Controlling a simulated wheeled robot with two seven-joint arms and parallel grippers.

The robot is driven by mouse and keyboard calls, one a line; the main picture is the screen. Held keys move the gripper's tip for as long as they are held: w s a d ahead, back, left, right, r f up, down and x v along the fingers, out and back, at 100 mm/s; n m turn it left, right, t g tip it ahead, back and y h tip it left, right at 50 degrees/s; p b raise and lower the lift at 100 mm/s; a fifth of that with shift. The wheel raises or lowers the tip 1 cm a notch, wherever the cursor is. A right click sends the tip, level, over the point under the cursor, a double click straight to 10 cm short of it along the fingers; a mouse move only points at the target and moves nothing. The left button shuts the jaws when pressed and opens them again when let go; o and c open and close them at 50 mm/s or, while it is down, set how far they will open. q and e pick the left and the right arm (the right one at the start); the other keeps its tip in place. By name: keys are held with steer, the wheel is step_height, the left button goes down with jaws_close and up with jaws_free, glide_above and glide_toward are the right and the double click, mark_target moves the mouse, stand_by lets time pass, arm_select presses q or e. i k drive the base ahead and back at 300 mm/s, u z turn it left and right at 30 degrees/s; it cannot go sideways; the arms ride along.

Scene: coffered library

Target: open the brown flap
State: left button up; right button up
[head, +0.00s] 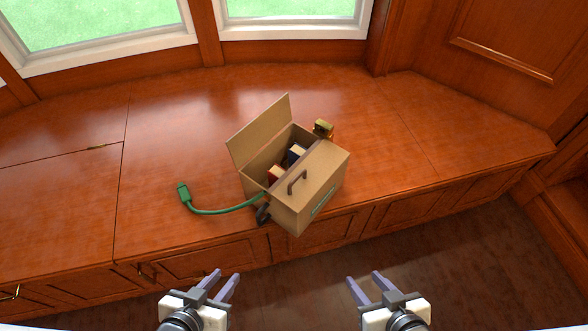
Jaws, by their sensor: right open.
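A tan-brown box (283,212) sits at an angle on the wooden window seat. One brown flap (262,132) at its far left side stands up, tilted outward. A second brown flap (318,172) with a dark handle (297,182) lies flat over the right part of the box. The gap between them shows a red item (276,173) and a dark blue item (295,153) inside. My left gripper (226,276) and right gripper (364,277) are both open and empty, in front of the seat, apart from the box.
A green cord (225,210) with a plug end runs from the box's left side across the seat. A dark round item (263,214) is at the box's near left corner. The seat (400,140) is clear to the right.

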mark_target(296, 186)
steer(key=z, duration=1.45)
steer(key=k, duration=0.9)
steer(key=u, duration=1.3)
steer(key=i, duration=1)
